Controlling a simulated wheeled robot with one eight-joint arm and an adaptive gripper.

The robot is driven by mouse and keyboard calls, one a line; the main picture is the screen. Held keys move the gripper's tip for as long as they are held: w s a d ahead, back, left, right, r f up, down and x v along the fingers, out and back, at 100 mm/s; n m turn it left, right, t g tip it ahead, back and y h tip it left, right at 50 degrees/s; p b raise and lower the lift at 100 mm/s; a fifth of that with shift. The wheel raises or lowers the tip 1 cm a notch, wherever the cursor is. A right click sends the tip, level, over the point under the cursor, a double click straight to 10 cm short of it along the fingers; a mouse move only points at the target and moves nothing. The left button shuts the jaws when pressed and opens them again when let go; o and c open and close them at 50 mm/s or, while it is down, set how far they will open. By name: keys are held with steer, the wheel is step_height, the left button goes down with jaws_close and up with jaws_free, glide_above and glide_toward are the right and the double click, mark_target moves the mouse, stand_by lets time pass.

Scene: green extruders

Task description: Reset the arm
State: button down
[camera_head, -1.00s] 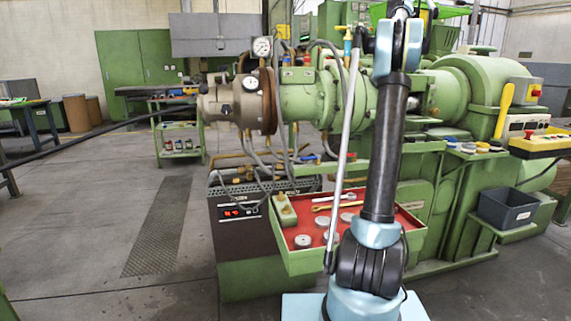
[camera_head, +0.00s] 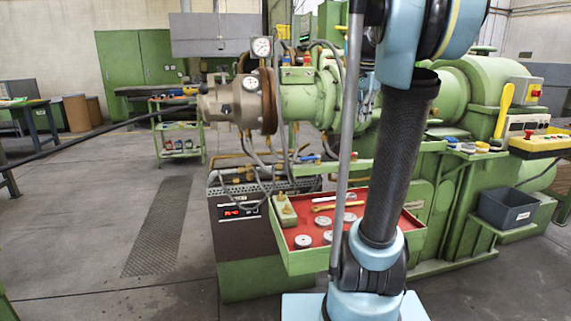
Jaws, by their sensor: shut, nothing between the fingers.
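My arm (camera_head: 397,150) rises from its blue base in the middle of the head view. A dark ribbed link leans up and right to a large blue and black joint (camera_head: 430,35) that is cut off by the top edge.
A red-lined green tray (camera_head: 290,262) with several round parts and a wrench stands just behind the arm. A dark bin (camera_head: 507,208) sits on a shelf at right. A green cart (camera_head: 180,138) stands farther back. Open floor (camera_head: 90,230) lies at left.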

steer(key=s+a+f+n, duration=0.4)
steer(key=s+f+n, duration=0.2)
steer(key=s+f, duration=0.7)
steer(key=s+a+f+n, duration=0.4)
steer(key=s+f+n, duration=0.2)
steer(key=s+f, duration=0.7)
step_height(320, 180, down, 4)
steer(key=shift+s+r+t, duration=0.25)
steer(key=shift+t, duration=0.05)
steer(key=c, duration=2)
jaws_free()
steer(key=shift+s+a+f+n, duration=0.1)
steer(key=shift+s+f+n, duration=0.1)
steer(key=shift+f+n, duration=0.15)
steer(key=o, duration=0.4)
steer(key=shift+s+f, duration=0.1)
